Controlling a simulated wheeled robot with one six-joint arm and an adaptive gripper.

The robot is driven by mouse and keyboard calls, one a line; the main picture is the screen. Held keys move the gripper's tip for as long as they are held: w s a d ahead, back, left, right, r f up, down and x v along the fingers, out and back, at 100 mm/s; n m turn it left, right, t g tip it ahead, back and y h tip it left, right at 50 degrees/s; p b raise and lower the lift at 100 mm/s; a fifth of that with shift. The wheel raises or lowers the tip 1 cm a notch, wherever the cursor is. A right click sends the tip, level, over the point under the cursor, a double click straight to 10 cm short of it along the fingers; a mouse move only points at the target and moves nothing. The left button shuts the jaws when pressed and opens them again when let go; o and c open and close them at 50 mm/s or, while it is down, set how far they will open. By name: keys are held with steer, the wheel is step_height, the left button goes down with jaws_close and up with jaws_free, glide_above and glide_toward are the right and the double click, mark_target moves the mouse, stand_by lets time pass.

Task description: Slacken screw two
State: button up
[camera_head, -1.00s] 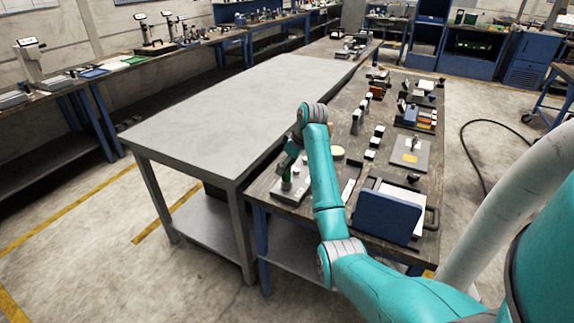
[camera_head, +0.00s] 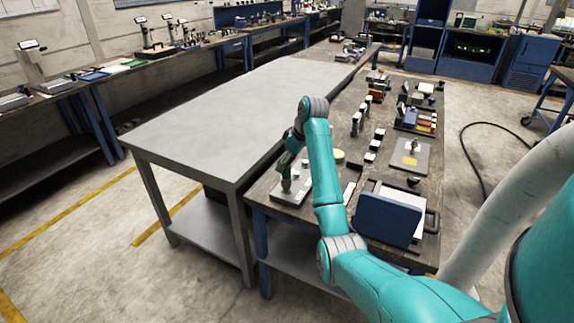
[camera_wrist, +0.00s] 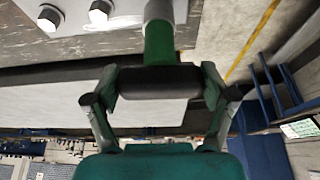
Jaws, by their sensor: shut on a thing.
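My gripper (camera_wrist: 160,82) is shut on the dark cross-handle of a green tool (camera_wrist: 159,42) in the wrist view. The tool's grey metal end points to the top of the picture, where its tip is cut off. Two hex-headed screws, one (camera_wrist: 50,18) and another (camera_wrist: 101,11), stand on a grey metal plate (camera_wrist: 150,14) left of the tool. I cannot tell which is screw two, or whether the tool sits on a screw. In the head view the green tool (camera_head: 286,184) stands over the plate (camera_head: 283,198) at the near left of the workbench.
The workbench (camera_head: 340,190) carries a blue panel (camera_head: 387,220), several small blocks and a square plate with a yellow patch (camera_head: 411,157) right of my arm. A bare grey table (camera_head: 235,115) stands to the left. Its top is free.

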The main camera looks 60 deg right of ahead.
steer(key=shift+r, duration=1.7)
